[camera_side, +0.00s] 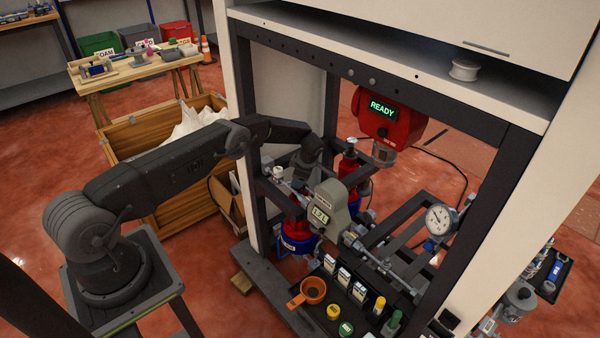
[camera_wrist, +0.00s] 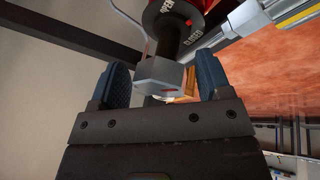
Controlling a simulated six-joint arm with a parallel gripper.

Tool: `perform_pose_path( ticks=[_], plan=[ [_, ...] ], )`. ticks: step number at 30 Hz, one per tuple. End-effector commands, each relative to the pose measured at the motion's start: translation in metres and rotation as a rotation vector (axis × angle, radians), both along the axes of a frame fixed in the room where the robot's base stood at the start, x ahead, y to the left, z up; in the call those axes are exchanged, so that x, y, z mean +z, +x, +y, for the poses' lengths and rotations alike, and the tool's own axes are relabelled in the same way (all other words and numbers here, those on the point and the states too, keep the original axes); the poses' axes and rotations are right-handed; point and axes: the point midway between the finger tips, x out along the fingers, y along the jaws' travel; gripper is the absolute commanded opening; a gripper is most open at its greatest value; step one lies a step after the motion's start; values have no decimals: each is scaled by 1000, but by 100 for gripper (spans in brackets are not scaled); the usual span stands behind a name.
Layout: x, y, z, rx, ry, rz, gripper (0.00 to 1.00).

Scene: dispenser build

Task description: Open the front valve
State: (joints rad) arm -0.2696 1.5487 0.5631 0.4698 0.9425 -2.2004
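In the wrist view a valve is straight ahead: a grey faceted knob (camera_wrist: 160,76) on a black stem, with a black collar (camera_wrist: 178,22) lettered OPEN and CLOSED and a red body behind. My gripper (camera_wrist: 162,84) is open, its two blue-padded fingers on the left and right of the knob. A gap shows on each side, and nothing is held. In the side view my arm reaches into the dark frame, and its wrist (camera_side: 308,158) is near the frame's left post. The fingertips and the valve knob cannot be made out clearly there.
A grey meter (camera_side: 325,207) and a pipe run with a pressure gauge (camera_side: 438,220) stand right of my wrist. Red bottles (camera_side: 297,232) are below and behind. A red READY unit (camera_side: 385,118) hangs above. A tray with an orange funnel (camera_side: 312,290) and small bottles is in front.

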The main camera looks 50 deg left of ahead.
Motion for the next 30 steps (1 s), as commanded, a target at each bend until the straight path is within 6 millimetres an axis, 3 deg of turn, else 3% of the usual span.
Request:
perform_pose_path(
  ticks=[7,18,30],
  plan=[
    [0,-1,1,-80,0,4,71],
    [0,-2,1,-589,1,1,71],
    [-1,-2,2,-942,1,0,71]
  ],
)
